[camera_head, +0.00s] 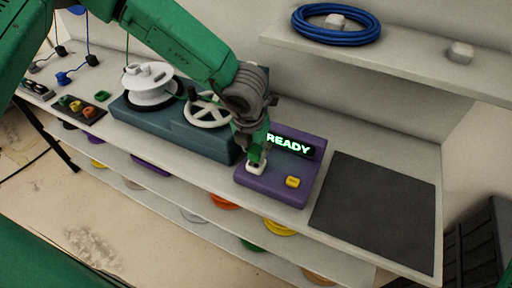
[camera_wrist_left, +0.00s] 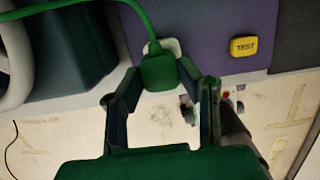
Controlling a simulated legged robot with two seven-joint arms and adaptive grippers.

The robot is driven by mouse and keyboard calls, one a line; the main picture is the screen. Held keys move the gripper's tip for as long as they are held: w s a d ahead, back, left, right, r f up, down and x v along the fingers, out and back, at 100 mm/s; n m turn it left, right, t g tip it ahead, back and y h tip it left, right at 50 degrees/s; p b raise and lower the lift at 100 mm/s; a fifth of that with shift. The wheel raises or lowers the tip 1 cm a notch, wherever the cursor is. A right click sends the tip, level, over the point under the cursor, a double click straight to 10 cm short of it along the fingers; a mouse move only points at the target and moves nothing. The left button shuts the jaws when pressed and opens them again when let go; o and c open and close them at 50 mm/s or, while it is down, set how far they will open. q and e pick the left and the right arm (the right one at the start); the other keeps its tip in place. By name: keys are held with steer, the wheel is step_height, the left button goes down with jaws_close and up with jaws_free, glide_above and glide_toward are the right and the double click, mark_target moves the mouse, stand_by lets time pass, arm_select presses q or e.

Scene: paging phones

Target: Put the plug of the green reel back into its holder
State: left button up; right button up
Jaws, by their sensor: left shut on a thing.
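My left gripper (camera_head: 256,158) is over the front left of the purple tester box (camera_head: 262,190), whose display reads READY. In the left wrist view its fingers (camera_wrist_left: 160,76) are shut on a green plug (camera_wrist_left: 158,70). A green cable (camera_wrist_left: 141,18) runs from the plug. The plug is at the white socket (camera_wrist_left: 166,44) on the box, also seen in the head view (camera_head: 254,169); I cannot tell whether it is seated. A white reel (camera_head: 150,82) stands on the teal winder (camera_head: 178,133). I cannot clearly identify the plug's holder. My right gripper is not in view.
A yellow TEST button (camera_head: 292,182) is on the box. A dark mat (camera_head: 378,210) lies clear at the right. A blue cable coil (camera_head: 337,36) lies on the upper shelf. Coloured coils sit on shelves below.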

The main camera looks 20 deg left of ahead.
arm_select(q)
steer(key=shift+r+p, duration=0.6)
steer(key=shift+r, duration=0.3)
steer(key=r+p, duration=0.1)
steer(key=r, duration=0.1)
steer(key=p, duration=0.1)
steer(key=shift+d+r+p, duration=0.25)
steer(key=shift+r+p, duration=0.1)
steer(key=shift+r, duration=0.05)
steer(key=r+p, duration=0.3)
steer(key=r, duration=0.1)
steer(key=shift+a+p, duration=0.25)
steer(key=shift+p, duration=0.15)
step_height(320, 180, up, 8)
steer(key=p, duration=0.2)
steer(key=shift+f, duration=0.15)
steer(key=w+a, duration=0.3)
steer(key=a, duration=1.8)
steer(key=shift+a, duration=0.35)
